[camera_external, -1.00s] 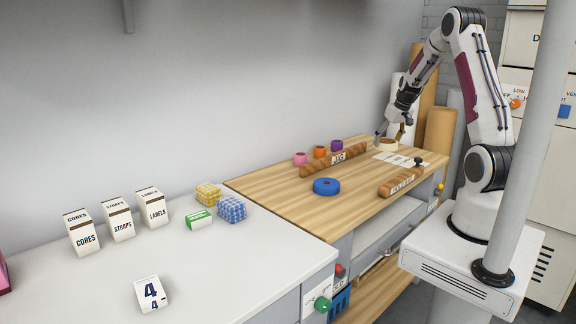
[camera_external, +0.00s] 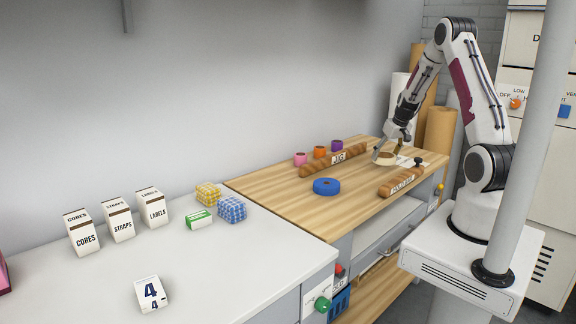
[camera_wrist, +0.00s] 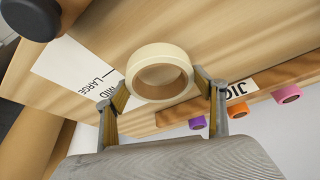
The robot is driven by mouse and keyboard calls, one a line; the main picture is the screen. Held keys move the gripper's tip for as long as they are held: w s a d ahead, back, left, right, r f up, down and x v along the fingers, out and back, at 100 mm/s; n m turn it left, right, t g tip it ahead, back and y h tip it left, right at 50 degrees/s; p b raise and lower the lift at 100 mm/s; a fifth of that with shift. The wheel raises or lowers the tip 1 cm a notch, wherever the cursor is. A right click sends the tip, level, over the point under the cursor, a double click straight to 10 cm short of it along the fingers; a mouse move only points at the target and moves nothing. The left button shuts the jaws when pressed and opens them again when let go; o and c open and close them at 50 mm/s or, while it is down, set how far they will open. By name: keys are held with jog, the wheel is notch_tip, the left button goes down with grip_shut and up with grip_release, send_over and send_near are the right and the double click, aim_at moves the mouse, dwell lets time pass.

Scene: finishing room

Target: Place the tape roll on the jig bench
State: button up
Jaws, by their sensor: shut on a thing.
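The cream tape roll (camera_external: 385,159) is at the far end of the wood-topped jig bench (camera_external: 275,190). My gripper (camera_external: 386,152) is shut on it. In the wrist view the tape roll (camera_wrist: 152,52) sits between my two finger pads, its round hole showing. My gripper (camera_wrist: 164,86) has one finger on each side of it. I cannot tell whether the roll touches the bench top or hangs just above it. A blue tape roll (camera_external: 326,187) lies flat nearer the middle of the bench.
A wooden bar labelled JIG (camera_external: 325,164) lies along the back, with pink (camera_external: 300,159), orange (camera_external: 319,152) and purple (camera_external: 337,146) rolls behind. Another labelled bar (camera_external: 394,188) lies at the front edge. A printed sheet (camera_wrist: 78,68) and dark knob (camera_wrist: 30,18) are beside the roll.

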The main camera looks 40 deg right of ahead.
aim_at(385, 161)
jog(key=shift+f, duration=1.5)
jog(key=shift+f, duration=0.1)
jog(key=o, duration=1.1)
jog(key=shift+v, duration=6.1)
